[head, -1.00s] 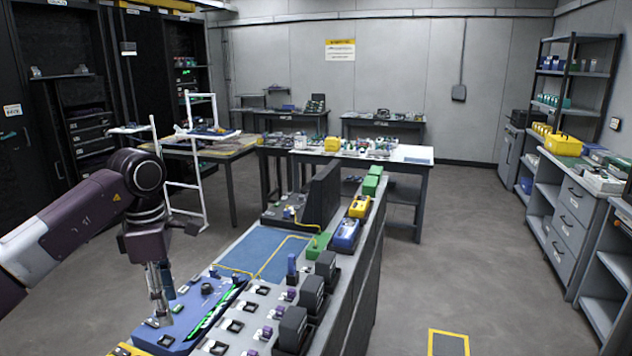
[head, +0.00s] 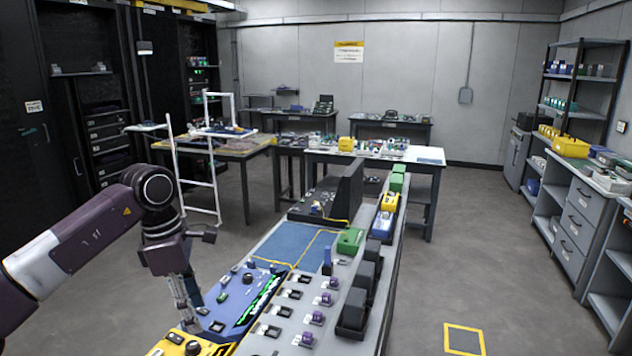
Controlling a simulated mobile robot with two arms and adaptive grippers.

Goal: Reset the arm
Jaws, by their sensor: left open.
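My left arm comes in from the left, and its gripper (head: 187,312) points down over the near left edge of the workbench. The gripper is open, and I see nothing held between its fingers. It is beside a blue device (head: 232,301) with a lit green strip, and near a yellow device (head: 178,344) at the bottom edge. Whether the fingertips touch either device I cannot tell. My right gripper is not in view.
The grey workbench carries a blue mat (head: 283,247), a row of black blocks (head: 354,309), a green box (head: 350,241) and a dark upright panel (head: 339,196). A white ladder-like frame (head: 198,183) stands behind my arm. The floor to the right is clear, with a yellow marked square (head: 464,339).

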